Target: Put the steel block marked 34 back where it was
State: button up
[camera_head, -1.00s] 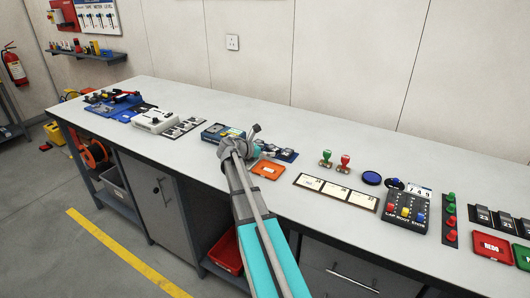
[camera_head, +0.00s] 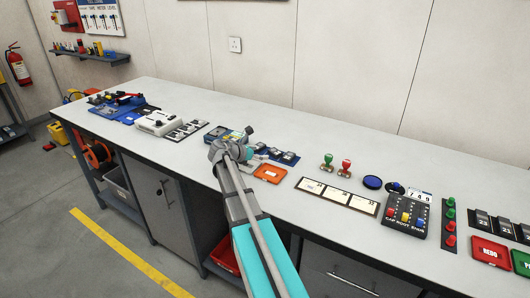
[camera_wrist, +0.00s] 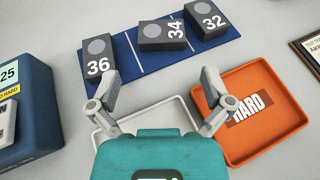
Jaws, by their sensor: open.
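The steel block marked 34 (camera_wrist: 162,36) is dark with a round grey spot on top. It lies on the blue mat (camera_wrist: 125,58) between block 36 (camera_wrist: 97,52) and block 32 (camera_wrist: 207,20), close to block 32. Its number reads sideways, unlike the other two. White lines divide the mat. My gripper (camera_wrist: 160,86) is open and empty, its fingers apart on the near side of the mat, over a pale tray (camera_wrist: 182,106). In the head view my gripper (camera_head: 247,134) is left of the mat with its blocks (camera_head: 284,156), which it partly hides.
An orange tray (camera_wrist: 281,125) labelled HARD sits right of my gripper. A blue box (camera_wrist: 28,118) stands at left. A framed card strip (camera_head: 336,195), stamps (camera_head: 344,168) and a button box (camera_head: 405,213) lie farther right. The bench behind the mat is clear.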

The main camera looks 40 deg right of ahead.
jog(key=p+v, duration=0.2)
jog(key=v, duration=0.5)
jog(key=shift+a, duration=0.2)
dwell(0.4)
jog(key=shift+w, duration=0.15)
dwell(0.6)
